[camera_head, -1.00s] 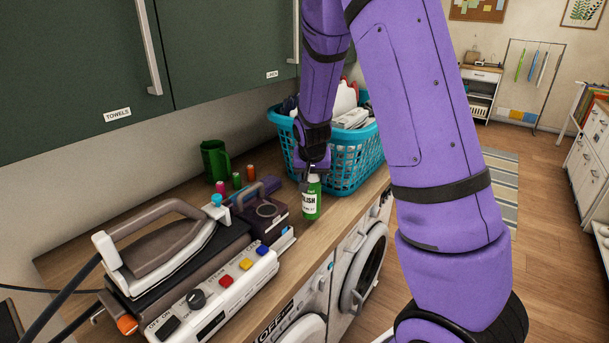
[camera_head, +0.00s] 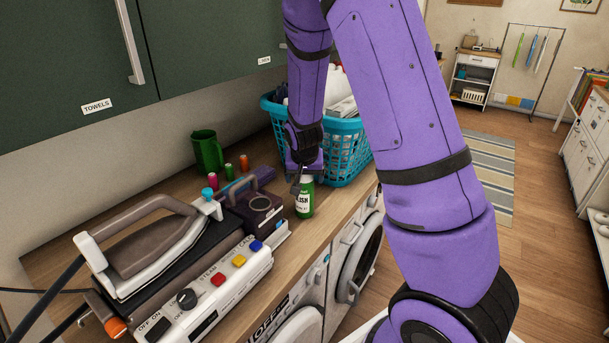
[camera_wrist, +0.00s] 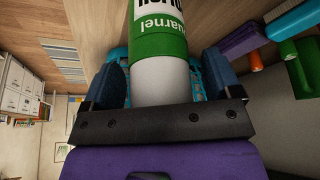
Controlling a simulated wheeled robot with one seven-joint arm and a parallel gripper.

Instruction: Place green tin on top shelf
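The green tin (camera_head: 304,201), with a white label that reads partly as polish, stands upright on the wooden counter in front of the turquoise basket. In the wrist view the tin (camera_wrist: 158,35) reaches in between my fingers, its plain white end nearest the palm. My gripper (camera_head: 304,176) is over the tin's top from above. In the wrist view my gripper (camera_wrist: 166,82) has its two dark blue fingers apart, one on either side of the tin, with narrow gaps seeming to show. The fingertips are partly hidden in the head view. I cannot make out a top shelf.
A turquoise laundry basket (camera_head: 345,158) is close behind the tin. A purple-brown box (camera_head: 250,213), thread spools (camera_head: 228,172), a green mug (camera_head: 208,151) and an iron (camera_head: 150,245) crowd the left. Green cupboards (camera_head: 205,45) overhang the counter. The floor (camera_head: 545,180) at right is clear.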

